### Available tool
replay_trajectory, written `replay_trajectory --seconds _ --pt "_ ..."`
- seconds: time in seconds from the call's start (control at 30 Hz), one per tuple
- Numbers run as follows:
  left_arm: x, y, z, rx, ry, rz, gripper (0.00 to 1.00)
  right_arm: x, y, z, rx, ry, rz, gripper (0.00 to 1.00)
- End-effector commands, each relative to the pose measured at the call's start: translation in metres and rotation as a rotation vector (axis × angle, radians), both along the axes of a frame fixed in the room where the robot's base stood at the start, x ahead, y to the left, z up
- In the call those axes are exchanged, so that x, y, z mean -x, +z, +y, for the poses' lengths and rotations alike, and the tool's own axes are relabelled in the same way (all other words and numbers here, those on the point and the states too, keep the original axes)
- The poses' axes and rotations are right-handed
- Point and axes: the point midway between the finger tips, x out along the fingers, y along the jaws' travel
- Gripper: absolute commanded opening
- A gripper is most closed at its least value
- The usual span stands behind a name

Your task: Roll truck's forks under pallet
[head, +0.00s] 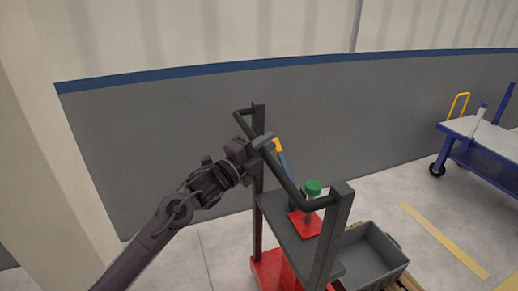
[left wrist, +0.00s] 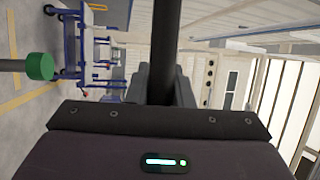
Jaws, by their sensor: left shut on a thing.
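The truck (head: 331,235) is a dark grey upright frame with a handle bar (head: 284,181) across its top and red parts (head: 268,268) low down. My left gripper (head: 264,142) is shut on the handle bar, toward its far left part. In the left wrist view the dark bar (left wrist: 167,50) runs between the fingers. A wooden pallet (head: 408,283) shows only as a strip at the bottom edge, right of the truck. The forks are out of sight, so I cannot tell where they are relative to the pallet. My right gripper is not in view.
A grey bin (head: 372,255) stands over the pallet. A green knob (head: 313,187) on a red base sits at the truck's shelf. A blue cart (head: 487,150) stands at the right. A grey wall (head: 165,150) is behind. Floor with yellow lines (head: 443,240) is clear between bin and cart.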

Motion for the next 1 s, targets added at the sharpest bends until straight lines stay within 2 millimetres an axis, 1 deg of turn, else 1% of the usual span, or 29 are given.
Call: replay_trajectory --seconds 0.03,0.1,0.47,0.5,0.67,0.9,1.0 --pt "0.0005 0.0016 -0.0065 0.001 -0.005 -0.003 0.00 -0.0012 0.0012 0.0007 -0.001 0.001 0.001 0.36" --pt "0.0002 0.0027 -0.0091 0.001 -0.005 -0.004 0.00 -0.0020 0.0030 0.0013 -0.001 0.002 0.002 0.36" --pt "0.0012 0.0058 -0.0123 0.003 -0.010 -0.007 0.00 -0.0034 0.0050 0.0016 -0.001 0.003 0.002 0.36" --pt "0.0013 0.0058 -0.0122 0.004 -0.011 -0.008 0.21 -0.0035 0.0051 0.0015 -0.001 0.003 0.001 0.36" --pt "0.0005 0.0049 -0.0107 0.003 -0.007 -0.006 0.41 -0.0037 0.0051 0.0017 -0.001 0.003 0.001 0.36" --pt "-0.0004 0.0036 -0.0085 0.002 -0.003 -0.004 0.41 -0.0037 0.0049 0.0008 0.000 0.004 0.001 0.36" --pt "0.0023 0.0013 -0.0040 0.001 -0.003 -0.003 0.41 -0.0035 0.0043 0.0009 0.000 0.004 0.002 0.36"
